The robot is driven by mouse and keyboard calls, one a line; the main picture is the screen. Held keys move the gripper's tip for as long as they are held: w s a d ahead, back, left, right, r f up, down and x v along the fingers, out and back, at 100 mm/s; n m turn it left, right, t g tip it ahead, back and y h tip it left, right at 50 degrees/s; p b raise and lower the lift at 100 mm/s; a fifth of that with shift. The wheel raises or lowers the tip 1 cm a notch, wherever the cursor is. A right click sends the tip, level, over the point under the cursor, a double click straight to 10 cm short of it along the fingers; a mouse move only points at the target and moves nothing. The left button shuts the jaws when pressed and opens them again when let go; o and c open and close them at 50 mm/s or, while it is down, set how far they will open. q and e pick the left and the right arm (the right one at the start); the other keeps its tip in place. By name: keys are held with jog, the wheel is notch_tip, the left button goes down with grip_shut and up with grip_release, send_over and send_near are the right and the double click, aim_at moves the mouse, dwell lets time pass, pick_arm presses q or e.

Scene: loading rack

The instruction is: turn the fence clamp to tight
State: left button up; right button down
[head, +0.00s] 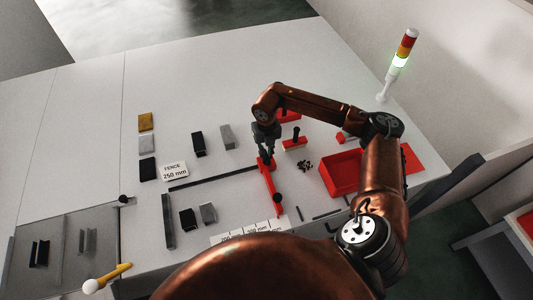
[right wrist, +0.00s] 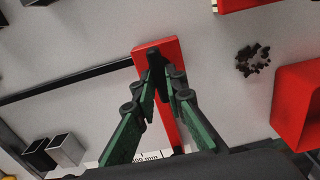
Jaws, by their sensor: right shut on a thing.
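The red fence (head: 270,183) lies across the table at the right end of a black rail (head: 213,178). A black knob stands near its front end. My right gripper (head: 267,155) points down at the fence's far end. In the right wrist view my right gripper (right wrist: 163,82) has its green fingers closed on the small black clamp handle (right wrist: 154,58) on top of the red fence (right wrist: 157,47). The fingers hide most of the handle, so I cannot tell its turn. My left gripper is not in view.
A card (head: 175,171) reads FENCE 250 mm. A white scale (head: 250,232) lies in front. A red bin (head: 341,173) and a small dark pile (head: 305,165) are right of the fence. Dark and grey profile pieces stand left.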

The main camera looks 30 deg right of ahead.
aim_at(266, 155)
jog(key=shift+w+r, duration=0.1)
jog(key=c, duration=2)
grip_release()
jog(key=shift+o, duration=0.2)
notch_tip(266, 155, up, 12)
